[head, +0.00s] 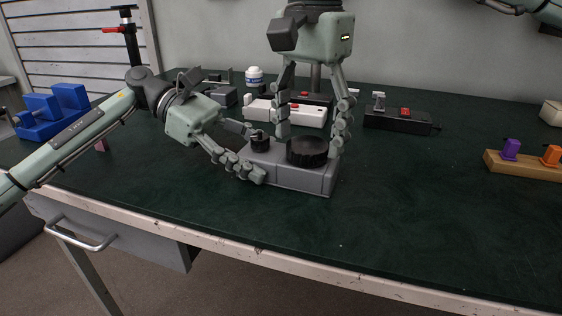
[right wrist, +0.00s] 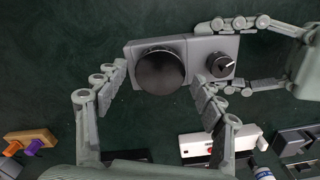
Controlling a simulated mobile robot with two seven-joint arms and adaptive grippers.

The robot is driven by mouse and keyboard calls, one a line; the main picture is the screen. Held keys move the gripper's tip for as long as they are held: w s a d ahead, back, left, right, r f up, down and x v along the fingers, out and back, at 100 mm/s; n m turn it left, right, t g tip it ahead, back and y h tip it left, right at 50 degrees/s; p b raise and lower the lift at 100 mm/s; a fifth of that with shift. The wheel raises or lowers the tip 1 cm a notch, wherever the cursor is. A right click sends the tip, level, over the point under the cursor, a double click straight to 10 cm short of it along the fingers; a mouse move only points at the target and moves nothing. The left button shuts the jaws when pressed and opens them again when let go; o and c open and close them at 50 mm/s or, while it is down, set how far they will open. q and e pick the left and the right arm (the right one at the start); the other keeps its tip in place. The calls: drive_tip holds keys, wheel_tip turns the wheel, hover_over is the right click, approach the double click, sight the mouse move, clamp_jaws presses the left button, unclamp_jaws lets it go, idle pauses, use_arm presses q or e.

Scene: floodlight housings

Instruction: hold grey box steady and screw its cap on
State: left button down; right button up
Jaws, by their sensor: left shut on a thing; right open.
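The grey box (head: 302,180) stands on the dark green table. A large round black cap (head: 307,151) sits on its top, and a small black knob (head: 260,141) is at its left end. In the right wrist view the cap (right wrist: 160,71) lies on the box (right wrist: 205,46) beside the knob (right wrist: 220,65). My left gripper (head: 254,153) is shut on the box's left end, one finger on each side. My right gripper (head: 311,136) points down from above, open, its fingers on either side of the cap and apart from it. Whether the cap's thread is engaged cannot be seen.
Behind the box lie a white device with a red button (head: 300,115) and a dark device with a red button (head: 398,120). A white jar (head: 254,76) is further back. A wooden block with coloured pegs (head: 525,165) is at right. The table's front right is clear.

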drive_tip(key=shift+f, duration=0.2)
drive_tip(key=c, duration=1.2)
drive_tip(key=m, duration=1.7)
drive_tip(key=shift+m, duration=0.4)
drive_tip(key=o, duration=1.4)
drive_tip(key=shift+c, duration=0.2)
